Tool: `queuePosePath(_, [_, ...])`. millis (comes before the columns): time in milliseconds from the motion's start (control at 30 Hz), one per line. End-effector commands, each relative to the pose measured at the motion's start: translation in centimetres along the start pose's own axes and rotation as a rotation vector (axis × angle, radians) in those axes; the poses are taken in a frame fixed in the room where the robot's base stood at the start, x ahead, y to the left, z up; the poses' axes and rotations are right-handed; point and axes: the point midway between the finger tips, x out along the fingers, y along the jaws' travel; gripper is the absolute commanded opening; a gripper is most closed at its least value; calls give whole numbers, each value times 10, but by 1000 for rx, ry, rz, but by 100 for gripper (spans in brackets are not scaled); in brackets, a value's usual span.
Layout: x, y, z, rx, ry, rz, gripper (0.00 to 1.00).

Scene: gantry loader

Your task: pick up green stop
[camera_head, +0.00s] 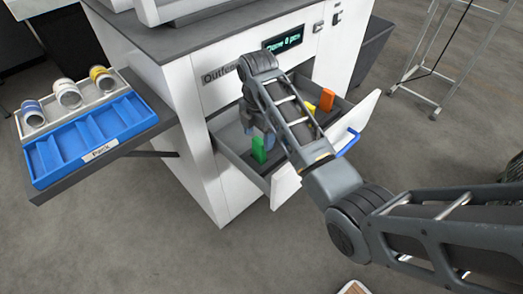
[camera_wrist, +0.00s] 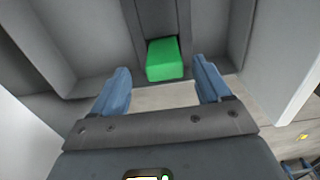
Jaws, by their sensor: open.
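The green stop (camera_head: 258,149) is a small upright block in the open drawer (camera_head: 226,146) of the white machine, towards the drawer's left side. In the wrist view the green stop (camera_wrist: 164,60) shows at upper middle, just beyond and between my two blue fingertips. My gripper (camera_wrist: 160,86) is open with nothing between its fingers. In the head view my gripper (camera_head: 262,132) reaches down into the drawer, partly hidden by my arm, close to the green stop.
An orange block (camera_head: 327,99) and a yellow block (camera_head: 310,109) stand further right in the drawer. A blue compartment tray (camera_head: 90,137) labelled Pack and several cans (camera_head: 68,94) sit on a shelf at left.

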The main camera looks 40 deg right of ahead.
Motion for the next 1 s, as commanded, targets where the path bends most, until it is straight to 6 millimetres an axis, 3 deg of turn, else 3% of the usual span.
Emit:
queuePosePath(400, [51,-5,-5,0,0,-1,77])
queuePosePath(733, [58,-5,-5,0,-1,2,77])
queuePosePath(1000, [58,-5,-5,0,-1,1,51])
